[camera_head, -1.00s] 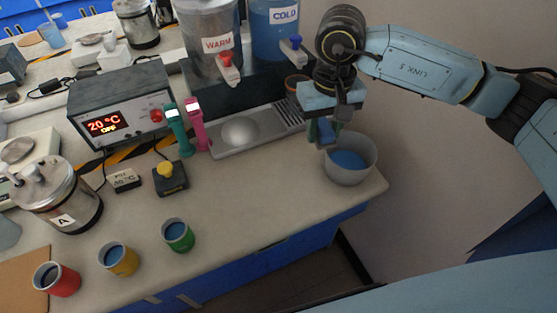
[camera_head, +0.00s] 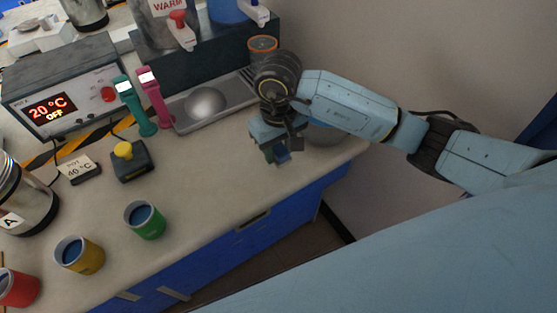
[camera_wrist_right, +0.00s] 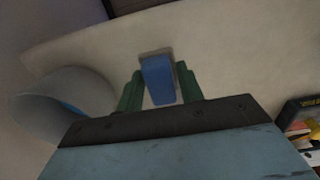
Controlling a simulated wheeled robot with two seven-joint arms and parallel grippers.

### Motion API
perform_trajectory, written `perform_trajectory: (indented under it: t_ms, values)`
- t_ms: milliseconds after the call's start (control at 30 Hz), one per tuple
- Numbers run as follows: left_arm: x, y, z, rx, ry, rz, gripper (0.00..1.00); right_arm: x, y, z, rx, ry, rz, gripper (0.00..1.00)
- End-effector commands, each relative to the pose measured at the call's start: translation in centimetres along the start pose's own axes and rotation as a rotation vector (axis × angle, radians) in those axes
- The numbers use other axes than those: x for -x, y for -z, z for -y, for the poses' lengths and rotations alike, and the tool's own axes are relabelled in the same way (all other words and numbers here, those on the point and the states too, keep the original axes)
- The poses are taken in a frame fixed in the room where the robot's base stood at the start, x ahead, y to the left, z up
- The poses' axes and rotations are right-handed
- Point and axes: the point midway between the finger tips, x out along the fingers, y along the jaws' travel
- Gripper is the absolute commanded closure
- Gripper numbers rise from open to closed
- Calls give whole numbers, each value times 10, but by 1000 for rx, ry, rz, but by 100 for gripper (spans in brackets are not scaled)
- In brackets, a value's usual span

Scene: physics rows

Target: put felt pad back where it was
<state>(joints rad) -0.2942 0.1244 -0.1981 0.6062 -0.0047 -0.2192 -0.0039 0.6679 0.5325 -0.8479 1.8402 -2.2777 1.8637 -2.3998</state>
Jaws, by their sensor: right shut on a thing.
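My right gripper (camera_head: 277,154) is over the bench near its front right edge, pointing down. It is shut on a small blue block-like piece, which I take to be the felt pad (camera_wrist_right: 158,82). In the right wrist view it sits between the green fingers, with a thin grey edge at its far end. In the head view the pad (camera_head: 284,158) shows just below the fingers. I cannot tell whether it touches the bench. My left gripper is not in view.
Green (camera_head: 147,221), yellow (camera_head: 80,256) and red (camera_head: 17,288) cups stand left. The bench between the green cup and gripper is clear.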

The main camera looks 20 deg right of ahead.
Motion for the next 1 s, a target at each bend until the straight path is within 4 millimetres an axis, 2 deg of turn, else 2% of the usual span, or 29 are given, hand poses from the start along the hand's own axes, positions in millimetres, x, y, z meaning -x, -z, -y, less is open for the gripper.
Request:
perform_trajectory:
  t_ms: [167, 367, 800, 833, 967, 1000]
  values:
    - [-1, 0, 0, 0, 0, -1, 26, -14, 0, 1, -1, 2, 1, 88]
    - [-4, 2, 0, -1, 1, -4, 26, -42, 0, 1, -1, 3, 1, 88]
    - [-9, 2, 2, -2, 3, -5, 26, -47, 0, 0, 0, 0, -2, 88]
    - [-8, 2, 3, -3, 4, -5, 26, -46, 0, 0, 0, 0, -2, 59]
    - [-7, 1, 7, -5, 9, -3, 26, -45, 0, 0, 0, 0, -2, 42]
    - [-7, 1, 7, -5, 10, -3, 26, -45, 0, 0, 0, 0, -2, 41]
